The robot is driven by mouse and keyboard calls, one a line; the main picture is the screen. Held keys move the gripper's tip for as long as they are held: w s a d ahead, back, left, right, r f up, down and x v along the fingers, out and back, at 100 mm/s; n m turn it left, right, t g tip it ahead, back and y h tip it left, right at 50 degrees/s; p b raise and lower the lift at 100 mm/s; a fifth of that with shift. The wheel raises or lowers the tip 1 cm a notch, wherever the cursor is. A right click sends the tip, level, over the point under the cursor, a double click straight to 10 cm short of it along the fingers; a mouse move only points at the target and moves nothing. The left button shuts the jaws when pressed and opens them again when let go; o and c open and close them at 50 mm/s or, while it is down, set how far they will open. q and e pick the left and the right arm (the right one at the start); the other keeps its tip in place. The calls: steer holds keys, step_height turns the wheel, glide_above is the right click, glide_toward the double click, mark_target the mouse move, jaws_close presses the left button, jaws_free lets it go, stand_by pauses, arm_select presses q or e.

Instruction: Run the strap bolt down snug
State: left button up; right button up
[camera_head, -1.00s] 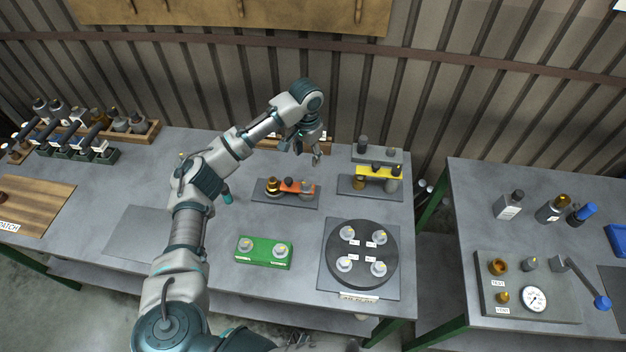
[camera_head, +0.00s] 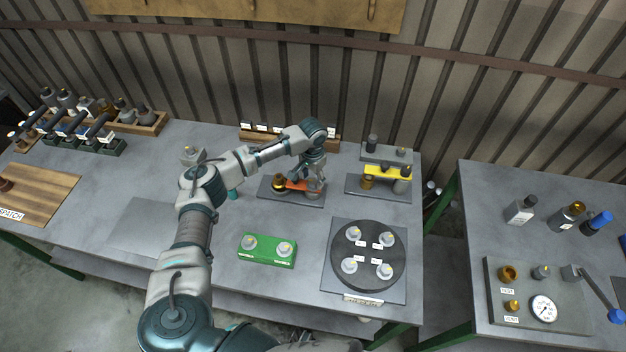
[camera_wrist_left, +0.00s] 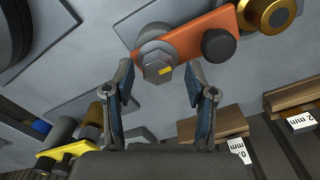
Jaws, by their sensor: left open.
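The strap bolt (camera_wrist_left: 157,68) has a grey hex head with a yellow mark and a washer under it. It sits at one end of the orange strap (camera_wrist_left: 187,42), which also shows in the head view (camera_head: 293,184). My left gripper (camera_wrist_left: 157,82) is open, with its two fingers on either side of the bolt head and a visible gap on each side. In the head view my left gripper (camera_head: 314,182) points down over the right end of the strap and hides the bolt there. A brass fitting (camera_wrist_left: 265,12) is at the strap's other end. My right gripper is not in view.
A yellow strap fixture (camera_head: 385,172) stands to the right. A green block (camera_head: 267,250) with two knobs and a round dark turntable (camera_head: 345,268) lie nearer. Small labelled wooden holders (camera_wrist_left: 292,97) stand behind the strap. The bench between is clear.

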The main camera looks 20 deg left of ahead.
arm_select(q)
steer(key=shift+a+f, duration=0.1)
steer(key=shift+f, duration=0.55)
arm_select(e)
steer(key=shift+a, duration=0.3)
arm_select(q)
steer(key=shift+d, duration=0.25)
